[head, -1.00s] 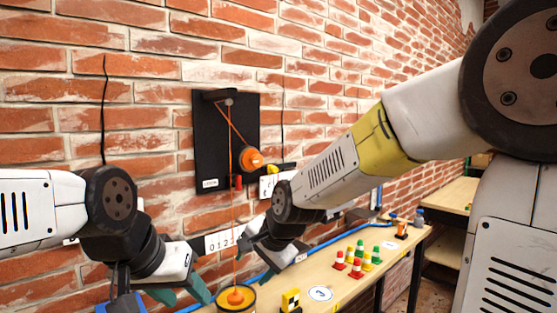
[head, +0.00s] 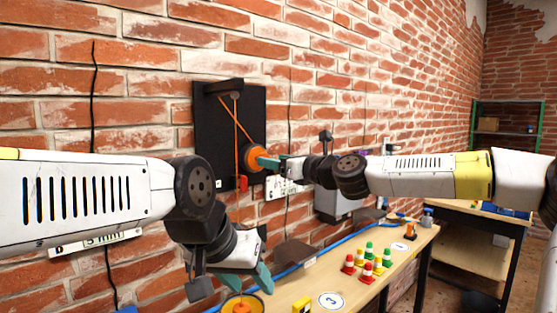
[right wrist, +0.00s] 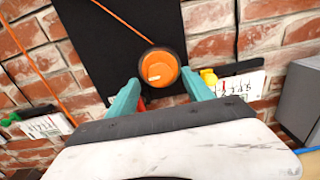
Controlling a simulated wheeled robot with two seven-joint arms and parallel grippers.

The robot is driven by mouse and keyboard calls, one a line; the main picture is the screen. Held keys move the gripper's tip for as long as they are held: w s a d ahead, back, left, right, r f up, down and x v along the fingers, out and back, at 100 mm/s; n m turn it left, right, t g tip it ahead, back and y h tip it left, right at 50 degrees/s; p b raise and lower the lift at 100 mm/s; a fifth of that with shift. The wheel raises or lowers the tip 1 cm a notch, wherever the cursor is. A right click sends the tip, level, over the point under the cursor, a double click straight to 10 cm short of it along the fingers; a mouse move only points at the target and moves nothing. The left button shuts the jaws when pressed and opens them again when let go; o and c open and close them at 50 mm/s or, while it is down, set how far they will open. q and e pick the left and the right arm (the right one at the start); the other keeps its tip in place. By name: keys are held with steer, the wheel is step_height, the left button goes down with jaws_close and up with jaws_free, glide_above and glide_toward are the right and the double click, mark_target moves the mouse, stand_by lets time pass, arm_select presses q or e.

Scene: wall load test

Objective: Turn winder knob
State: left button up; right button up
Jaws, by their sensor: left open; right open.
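The orange winder knob (head: 251,158) is on the lower right of a black wall board (head: 212,125). An orange cord (head: 237,135) runs over the board's top arm and down. In the right wrist view the knob (right wrist: 159,67) shows a pale mark on its face. My right gripper (head: 264,162) is at the knob, its teal fingers open on either side of it in the right wrist view (right wrist: 160,77); I cannot tell whether they touch. My left gripper (head: 248,283) is open and empty, low in front of the board, above the orange-and-yellow round container (head: 256,298).
A wooden bench (head: 350,285) runs along the wall, with several coloured cones (head: 366,259), a numbered white disc (head: 331,301) and a blue hose (head: 345,243). A grey box (head: 335,204) is on the wall right of the board. A second table (head: 470,215) stands at the back right.

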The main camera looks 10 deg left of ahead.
steer(key=shift+x, duration=2.65)
steer(key=shift+c, duration=0.2)
jaws_close()
